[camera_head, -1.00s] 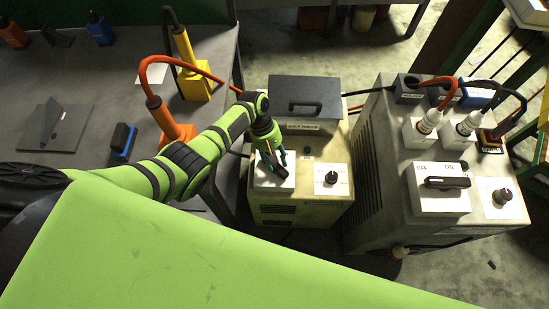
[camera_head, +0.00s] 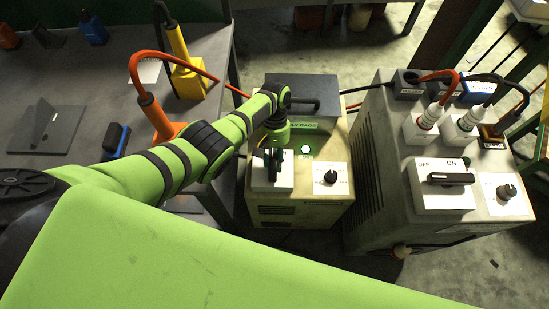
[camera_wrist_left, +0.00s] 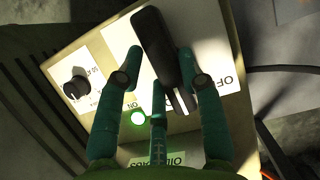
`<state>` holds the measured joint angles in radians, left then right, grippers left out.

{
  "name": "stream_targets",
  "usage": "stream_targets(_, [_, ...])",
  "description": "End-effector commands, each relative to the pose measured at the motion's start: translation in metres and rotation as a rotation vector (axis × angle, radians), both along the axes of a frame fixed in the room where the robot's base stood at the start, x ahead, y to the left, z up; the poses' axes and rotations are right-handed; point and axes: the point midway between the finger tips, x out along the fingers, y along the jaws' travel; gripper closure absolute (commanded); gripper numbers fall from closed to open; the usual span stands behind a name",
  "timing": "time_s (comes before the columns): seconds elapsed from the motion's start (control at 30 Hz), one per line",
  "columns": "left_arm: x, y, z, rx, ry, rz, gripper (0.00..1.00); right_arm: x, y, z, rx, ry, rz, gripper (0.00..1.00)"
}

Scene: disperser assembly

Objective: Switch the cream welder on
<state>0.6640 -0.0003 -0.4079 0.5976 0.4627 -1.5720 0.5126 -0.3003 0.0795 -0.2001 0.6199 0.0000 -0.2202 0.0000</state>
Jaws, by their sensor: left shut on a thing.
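The cream welder (camera_head: 320,211) stands in the middle of the head view, with a dark top cover. Its green lamp (camera_head: 305,149) is lit, and the lamp also glows in the left wrist view (camera_wrist_left: 138,118). The black switch handle (camera_wrist_left: 158,38) sits on a white panel with ON and OFF lettering. It points toward the lamp side in the wrist view. My left gripper (camera_head: 273,153) reaches down over the panel. Its teal fingers (camera_wrist_left: 164,68) lie on both sides of the handle and are shut on it. My right gripper is out of view.
A larger pale welder (camera_head: 375,205) with plugged cables, an OFF/ON switch and a knob stands to the right. The grey workbench (camera_head: 80,85) on the left holds orange and yellow cable holders. A round knob (camera_head: 331,177) sits right of the switch panel.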

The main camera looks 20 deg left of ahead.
Motion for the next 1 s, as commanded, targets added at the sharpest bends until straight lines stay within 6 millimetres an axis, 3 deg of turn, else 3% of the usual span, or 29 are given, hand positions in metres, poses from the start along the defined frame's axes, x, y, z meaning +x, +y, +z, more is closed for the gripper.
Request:
stream_targets(0.6, [-0.0017, -0.0007, -0.0015, 0.0, 0.001, -0.048, 0.95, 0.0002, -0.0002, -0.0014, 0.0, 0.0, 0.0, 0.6])
stream_targets(0.63, [-0.0017, -0.0006, -0.0015, 0.0, 0.001, -0.049, 0.58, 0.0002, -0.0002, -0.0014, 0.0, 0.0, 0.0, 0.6])
stream_targets(0.7, [-0.0017, -0.0006, -0.0014, 0.0, 0.001, -0.048, 0.38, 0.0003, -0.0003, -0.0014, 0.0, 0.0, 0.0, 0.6])
stream_targets(1.0, [-0.0005, -0.0004, -0.0003, 0.0, 0.0, -0.044, 0.38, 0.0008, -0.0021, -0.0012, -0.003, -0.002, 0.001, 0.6])
